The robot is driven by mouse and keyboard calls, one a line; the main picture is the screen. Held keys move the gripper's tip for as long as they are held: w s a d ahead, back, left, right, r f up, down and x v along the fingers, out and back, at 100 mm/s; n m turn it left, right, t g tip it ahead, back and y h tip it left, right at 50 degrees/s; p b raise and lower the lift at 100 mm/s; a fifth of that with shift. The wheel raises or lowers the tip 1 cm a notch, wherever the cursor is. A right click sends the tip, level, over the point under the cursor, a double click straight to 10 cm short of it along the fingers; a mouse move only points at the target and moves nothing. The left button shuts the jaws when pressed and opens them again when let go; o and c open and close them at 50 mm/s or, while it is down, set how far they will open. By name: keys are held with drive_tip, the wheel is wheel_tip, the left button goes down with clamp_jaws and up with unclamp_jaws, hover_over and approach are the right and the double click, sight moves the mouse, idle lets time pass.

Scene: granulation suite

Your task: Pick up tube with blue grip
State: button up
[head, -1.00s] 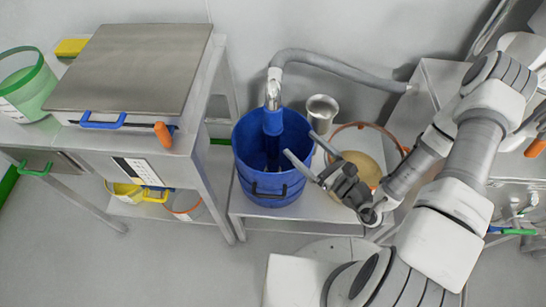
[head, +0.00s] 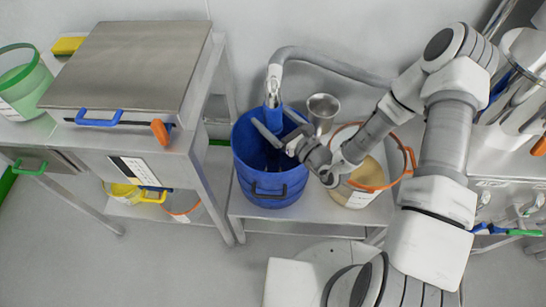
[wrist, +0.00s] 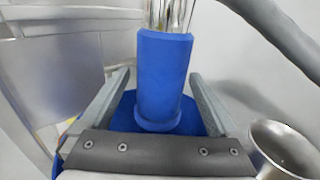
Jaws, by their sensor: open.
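The tube with the blue grip (head: 272,97) stands upright in the blue bucket (head: 270,187). Its shiny metal top (head: 273,76) joins a grey hose. My gripper (head: 268,116) is open above the bucket, at the tube. In the wrist view the blue grip (wrist: 165,78) stands between the two open fingers, with a gap showing on each side. Its lower end hides part of the bucket behind it.
The grey hose (head: 335,66) arches right along the wall. A metal cup (head: 323,107) and a tub with an orange rim (head: 364,188) stand right of the bucket on the low table. A steel cabinet (head: 135,65) stands at the left.

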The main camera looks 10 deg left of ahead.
clamp_jaws()
idle(0.5)
